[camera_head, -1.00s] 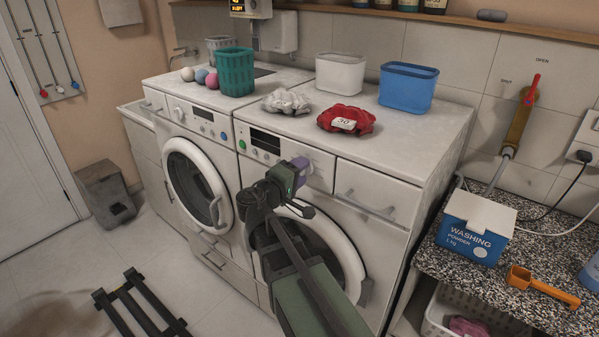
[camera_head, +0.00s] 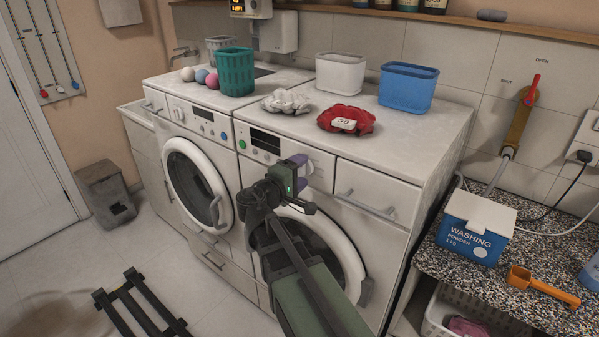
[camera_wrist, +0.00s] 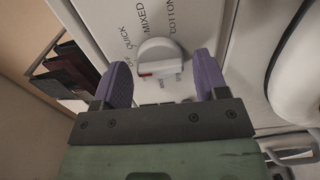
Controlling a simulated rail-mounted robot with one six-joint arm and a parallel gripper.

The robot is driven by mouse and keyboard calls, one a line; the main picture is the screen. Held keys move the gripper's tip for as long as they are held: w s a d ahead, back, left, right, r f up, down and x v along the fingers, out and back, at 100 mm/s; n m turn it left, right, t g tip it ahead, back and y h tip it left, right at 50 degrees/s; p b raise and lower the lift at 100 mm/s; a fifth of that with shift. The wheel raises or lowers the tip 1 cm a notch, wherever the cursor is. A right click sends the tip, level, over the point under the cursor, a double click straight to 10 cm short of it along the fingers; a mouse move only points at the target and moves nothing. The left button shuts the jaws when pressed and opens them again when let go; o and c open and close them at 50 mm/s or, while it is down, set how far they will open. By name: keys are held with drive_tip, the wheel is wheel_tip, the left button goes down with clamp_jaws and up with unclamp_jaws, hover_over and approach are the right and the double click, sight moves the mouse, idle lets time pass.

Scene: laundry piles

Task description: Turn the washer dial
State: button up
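The right-hand washer (camera_head: 290,150) has its control panel at my gripper. In the wrist view its white round dial (camera_wrist: 160,57) has a raised grip bar with a red mark at the bar's lower left end. Printed labels including OFF, QUICK, MIXED and COTTON surround it. My gripper (camera_wrist: 162,70) is open, with one purple finger on each side of the dial and gaps visible between them. I cannot tell whether the fingertips reach past the dial's face. In the head view my gripper (camera_head: 301,166) covers the dial.
A second washer (camera_head: 200,120) stands to the left. A red cloth (camera_head: 346,118), grey cloth (camera_head: 286,102), teal basket (camera_head: 235,72) and blue bin (camera_head: 408,88) sit on top. A drawer handle (camera_head: 366,206) projects right of my gripper. A washing powder box (camera_head: 477,228) stands on the speckled counter.

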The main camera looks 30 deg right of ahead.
drive_tip(key=shift+o, duration=0.4)
drive_tip(key=v, duration=1)
drive_tip(key=shift+a, duration=0.4)
drive_tip(key=shift+s, duration=0.2)
